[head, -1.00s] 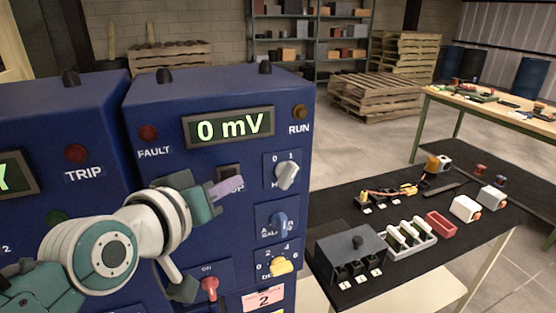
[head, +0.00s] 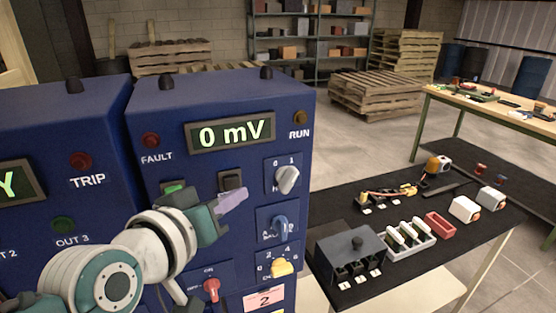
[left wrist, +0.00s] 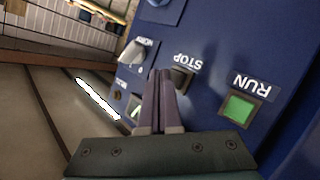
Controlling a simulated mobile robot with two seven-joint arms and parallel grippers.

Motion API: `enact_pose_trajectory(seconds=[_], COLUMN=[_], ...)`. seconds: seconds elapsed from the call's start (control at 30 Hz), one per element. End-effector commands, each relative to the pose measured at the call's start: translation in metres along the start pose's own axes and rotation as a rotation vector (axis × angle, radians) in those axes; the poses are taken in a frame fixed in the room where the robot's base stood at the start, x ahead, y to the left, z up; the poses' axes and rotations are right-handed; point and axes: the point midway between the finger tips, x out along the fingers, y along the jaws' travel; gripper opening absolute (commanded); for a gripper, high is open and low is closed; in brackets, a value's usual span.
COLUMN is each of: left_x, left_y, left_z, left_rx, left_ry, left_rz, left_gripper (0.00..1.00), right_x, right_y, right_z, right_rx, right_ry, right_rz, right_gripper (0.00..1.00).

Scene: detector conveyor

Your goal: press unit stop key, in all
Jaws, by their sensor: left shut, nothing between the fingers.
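The blue unit with the "0 mV" display (head: 231,132) carries a dark square key (head: 230,180), which the left wrist view shows as the key labelled STOP (left wrist: 183,77). My left gripper (head: 234,201) is shut and empty, its purple fingers just below that key in the head view. In the left wrist view the fingertips (left wrist: 166,76) overlap the key's edge; I cannot tell whether they touch it. The green RUN key (left wrist: 239,107) is beside it; in the head view my gripper partly hides this green key (head: 174,187). My right gripper is out of view.
White (head: 288,179), blue (head: 280,228) and yellow (head: 281,267) knobs and a red switch (head: 211,288) sit close around my gripper. Another blue unit (head: 50,120) stands at the left. A black-topped table (head: 330,207) with small parts is at the right.

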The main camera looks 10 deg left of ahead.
Motion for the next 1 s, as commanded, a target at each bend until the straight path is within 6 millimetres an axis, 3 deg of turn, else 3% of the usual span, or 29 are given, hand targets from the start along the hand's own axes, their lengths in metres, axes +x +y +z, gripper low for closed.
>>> enact_pose_trajectory(seconds=[0.47,1.0], left_x=[-0.031,-0.033], left_y=[0.023,0.024], left_z=[0.021,0.023], left_rx=[-0.002,0.000], left_ry=[-0.001,0.000], left_rz=[0.000,0.000], left_gripper=[0.00,0.00], right_x=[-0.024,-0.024], right_y=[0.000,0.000], right_z=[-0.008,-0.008], right_rx=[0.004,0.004], right_ry=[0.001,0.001], right_rz=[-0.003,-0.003], right_gripper=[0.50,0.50])
